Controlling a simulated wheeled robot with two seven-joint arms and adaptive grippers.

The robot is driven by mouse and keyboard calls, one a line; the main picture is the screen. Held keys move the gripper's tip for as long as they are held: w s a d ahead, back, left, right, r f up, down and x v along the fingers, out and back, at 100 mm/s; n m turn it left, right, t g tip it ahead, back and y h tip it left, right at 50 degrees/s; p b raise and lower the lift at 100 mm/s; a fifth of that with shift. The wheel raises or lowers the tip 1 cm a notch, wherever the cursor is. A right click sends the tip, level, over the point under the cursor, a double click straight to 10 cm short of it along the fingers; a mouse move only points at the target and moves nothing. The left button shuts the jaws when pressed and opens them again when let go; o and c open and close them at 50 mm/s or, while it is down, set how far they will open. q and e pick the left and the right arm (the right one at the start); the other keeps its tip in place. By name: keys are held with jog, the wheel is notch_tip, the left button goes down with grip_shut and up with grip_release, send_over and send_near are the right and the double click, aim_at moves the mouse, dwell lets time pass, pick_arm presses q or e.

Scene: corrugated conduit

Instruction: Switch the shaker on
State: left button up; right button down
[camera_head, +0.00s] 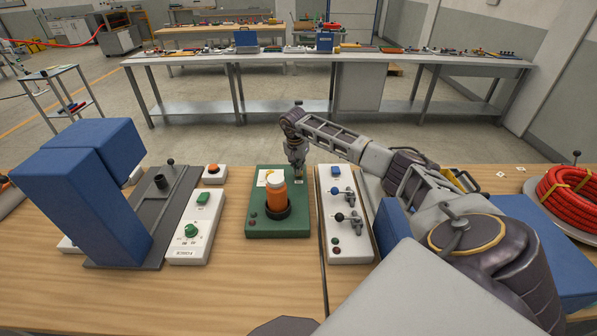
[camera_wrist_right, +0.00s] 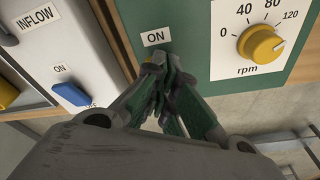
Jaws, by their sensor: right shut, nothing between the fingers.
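The shaker is a green box (camera_head: 262,229) on the table in the middle of the head view. My right gripper (camera_head: 298,175) is shut and empty at the box's far right corner. In the right wrist view its fingertips (camera_wrist_right: 166,72) are just below the ON label and hide what lies there; contact cannot be told. My left gripper is not in view.
A white panel (camera_head: 345,240) with a blue switch (camera_wrist_right: 71,94) stands close right of the shaker. A white box with green controls (camera_head: 194,240) and a blue-and-grey apparatus (camera_head: 85,190) stand left. A red hose coil (camera_head: 572,190) lies far right. Bare wood lies in front.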

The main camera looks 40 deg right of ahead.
jog(key=shift+f, duration=0.4)
dwell(0.4)
jog(key=shift+r+p, duration=1.9)
jog(key=shift+r, duration=1.65)
jog(key=shift+a+f, duration=0.1)
